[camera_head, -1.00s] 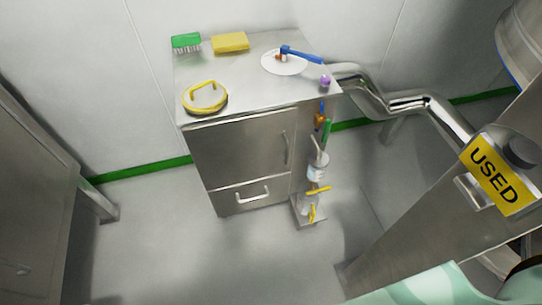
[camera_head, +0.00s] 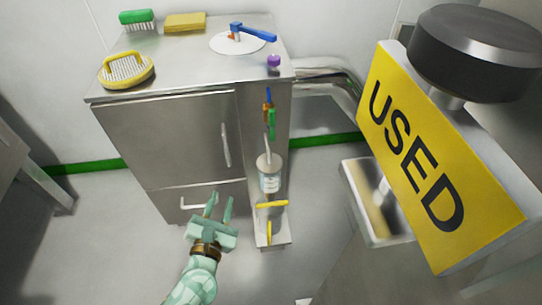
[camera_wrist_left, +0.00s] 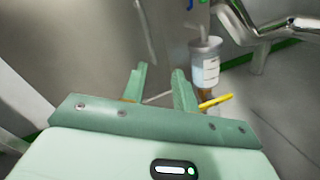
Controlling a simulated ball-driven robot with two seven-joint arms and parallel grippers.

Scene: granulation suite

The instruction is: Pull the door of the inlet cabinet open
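The inlet cabinet is a steel cabinet with a large upper door (camera_head: 170,140) and a drawer (camera_head: 170,204) below it. The door looks shut. Its vertical bar handle (camera_head: 225,145) is near the door's right edge. My left gripper (camera_head: 219,203) is open and empty, in front of the drawer and below the door handle. In the left wrist view its two fingers (camera_wrist_left: 158,88) point toward the cabinet front, apart, with nothing between them. The door handle (camera_wrist_left: 146,30) shows there ahead of the fingers, at the top. My right gripper is not in view.
A side rack holds a labelled bottle (camera_head: 269,175) and yellow-handled fittings (camera_head: 271,205), right of the gripper. A yellow USED sign (camera_head: 425,165) on a steel post stands close at right. Brushes (camera_head: 127,70), a sponge and a blue-handled tool lie on top.

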